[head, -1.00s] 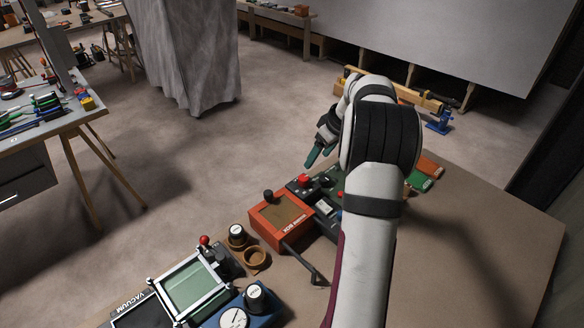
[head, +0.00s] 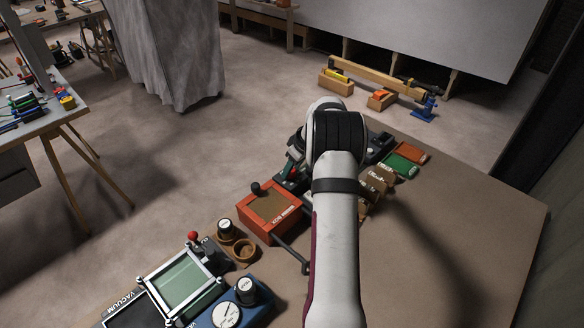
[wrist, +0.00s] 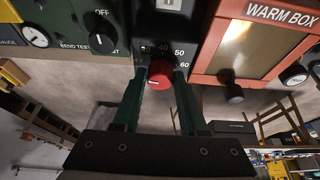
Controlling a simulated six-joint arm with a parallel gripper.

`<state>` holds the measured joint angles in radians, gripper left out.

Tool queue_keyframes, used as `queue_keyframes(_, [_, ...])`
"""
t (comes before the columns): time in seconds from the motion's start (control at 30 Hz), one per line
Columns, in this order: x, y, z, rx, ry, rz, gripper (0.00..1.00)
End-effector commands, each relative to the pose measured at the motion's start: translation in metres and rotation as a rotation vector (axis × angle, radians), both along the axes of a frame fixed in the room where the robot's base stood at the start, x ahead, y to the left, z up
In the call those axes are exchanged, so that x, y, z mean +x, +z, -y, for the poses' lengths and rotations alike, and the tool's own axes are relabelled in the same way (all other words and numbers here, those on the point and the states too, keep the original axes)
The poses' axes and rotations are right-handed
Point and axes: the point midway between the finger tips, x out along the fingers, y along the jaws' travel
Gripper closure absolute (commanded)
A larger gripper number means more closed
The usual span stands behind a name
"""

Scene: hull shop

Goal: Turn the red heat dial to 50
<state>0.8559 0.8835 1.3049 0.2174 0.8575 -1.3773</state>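The red heat dial (wrist: 160,74) sits on a dark box face in the wrist view, with the numbers 40, 50 and 60 around its upper and right side. A small pale mark shows on the dial's lower left part, away from the 50. My gripper (wrist: 160,80) has its two green fingers on either side of the dial, spread apart. Whether they touch it cannot be told. In the head view my arm hides most of the dial and the gripper.
The orange warm box (head: 269,208) stands right beside the dial's box, with a black knob on its top. A bend test unit (wrist: 85,30) is on the dial's other side. A blue unit with white dials (head: 236,306) is nearer. The bench's right part is clear.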

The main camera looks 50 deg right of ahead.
Motion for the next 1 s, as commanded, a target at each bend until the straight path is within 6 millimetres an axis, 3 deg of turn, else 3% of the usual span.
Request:
queue_keyframes(0.03, [0.0000, 0.0001, 0.0000, 0.000, 0.000, 0.000, 0.69])
queue_keyframes(0.2, [-0.0001, 0.0003, 0.0002, -0.001, 0.000, 0.000, 0.99])
queue_keyframes(0.67, [0.0002, 0.0008, -0.0001, -0.002, -0.072, 0.001, 1.00])
queue_keyframes(1.0, [0.0015, 0.0011, -0.0025, -0.003, -0.345, 0.003, 1.00])
